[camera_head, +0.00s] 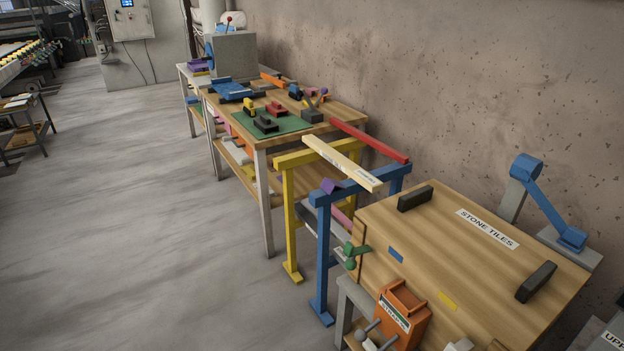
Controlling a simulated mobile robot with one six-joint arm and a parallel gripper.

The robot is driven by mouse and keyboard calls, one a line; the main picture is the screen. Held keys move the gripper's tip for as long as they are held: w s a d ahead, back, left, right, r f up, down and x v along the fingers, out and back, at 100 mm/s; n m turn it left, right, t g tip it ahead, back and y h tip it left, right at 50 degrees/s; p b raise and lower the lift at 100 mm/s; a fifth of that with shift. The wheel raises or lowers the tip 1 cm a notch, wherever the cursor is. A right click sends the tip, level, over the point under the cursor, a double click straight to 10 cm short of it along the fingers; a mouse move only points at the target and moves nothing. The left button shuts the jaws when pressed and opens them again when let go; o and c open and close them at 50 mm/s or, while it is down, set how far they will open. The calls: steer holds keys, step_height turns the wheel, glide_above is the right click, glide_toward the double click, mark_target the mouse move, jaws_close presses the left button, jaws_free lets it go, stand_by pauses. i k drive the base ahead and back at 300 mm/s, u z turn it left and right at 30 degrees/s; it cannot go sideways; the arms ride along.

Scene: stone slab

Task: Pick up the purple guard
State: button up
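Several purple things show, and I cannot tell for sure which is the guard. A small bent purple piece (331,186) lies on the near end of the blue trestle's top bar. A purple tray-like piece (198,65) sits on the far table, left of the grey box. A small purple piece (323,91) is near the back of the middle workbench. A pink-purple bar (341,217) shows lower down behind the blue trestle and is partly hidden. My gripper is not in view.
A yellow trestle (289,215) and a blue trestle (323,255) stand between the workbench (345,113) and the stone tiles table (440,240). A pale beam (342,161) and a red bar (370,141) lie across them. An orange box (402,316) hangs at the front. The floor at left is clear.

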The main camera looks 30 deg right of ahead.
mark_target(328, 185)
steer(key=u, duration=0.6)
steer(key=i, duration=1.45)
steer(key=u, duration=0.35)
